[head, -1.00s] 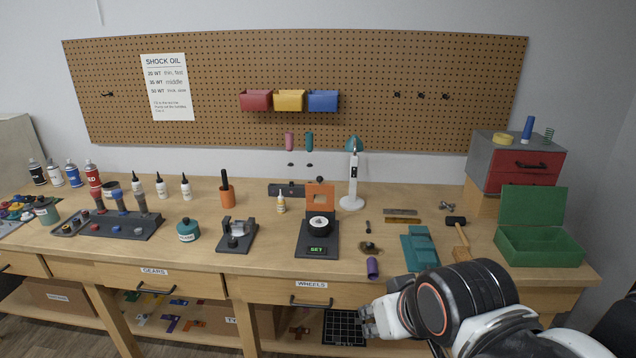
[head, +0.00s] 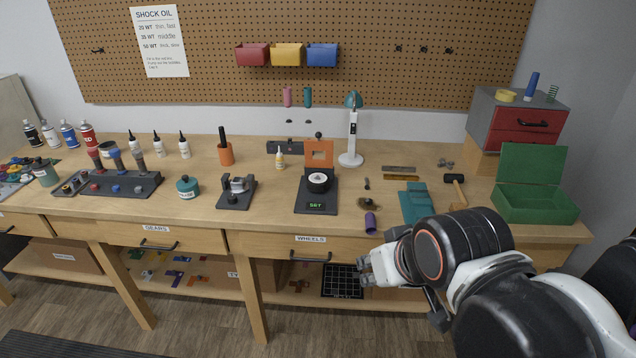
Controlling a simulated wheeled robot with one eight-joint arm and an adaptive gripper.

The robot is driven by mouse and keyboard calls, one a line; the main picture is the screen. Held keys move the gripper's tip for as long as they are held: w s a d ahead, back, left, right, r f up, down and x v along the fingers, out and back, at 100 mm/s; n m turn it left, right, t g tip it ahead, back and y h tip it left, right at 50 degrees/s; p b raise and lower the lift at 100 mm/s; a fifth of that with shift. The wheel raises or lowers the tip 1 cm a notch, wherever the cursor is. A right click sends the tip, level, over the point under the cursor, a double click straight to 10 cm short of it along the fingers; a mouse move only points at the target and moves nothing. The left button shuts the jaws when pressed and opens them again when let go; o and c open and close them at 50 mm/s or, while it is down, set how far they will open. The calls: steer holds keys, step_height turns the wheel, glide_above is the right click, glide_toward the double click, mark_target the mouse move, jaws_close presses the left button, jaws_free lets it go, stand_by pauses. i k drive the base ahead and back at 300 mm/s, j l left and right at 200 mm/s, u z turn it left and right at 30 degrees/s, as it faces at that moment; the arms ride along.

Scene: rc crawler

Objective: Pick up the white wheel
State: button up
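The white wheel, with a black tyre (head: 318,182), sits on the dark stand with the green "SET" display (head: 316,207), in front of an orange square frame (head: 319,153). My gripper (head: 366,271) is low at the front of the bench, below and to the right of the wheel and well apart from it. It is near the wheels drawer (head: 290,246). Its fingers are small and partly turned away, so I cannot tell how far they are apart.
A purple cylinder (head: 370,222) and a teal block (head: 416,202) lie right of the stand. A grey fixture (head: 237,191) stands to its left. A white lamp (head: 351,150) rises behind. A green open box (head: 535,204) is at the right. A black grid tray (head: 342,281) is on the lower shelf.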

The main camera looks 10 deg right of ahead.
mark_target(315, 186)
steer(key=i+j+z, duration=0.3)
steer(key=i+j, duration=0.2)
steer(key=i+j+z, duration=0.3)
steer(key=i+j, duration=0.2)
steer(key=j, duration=0.1)
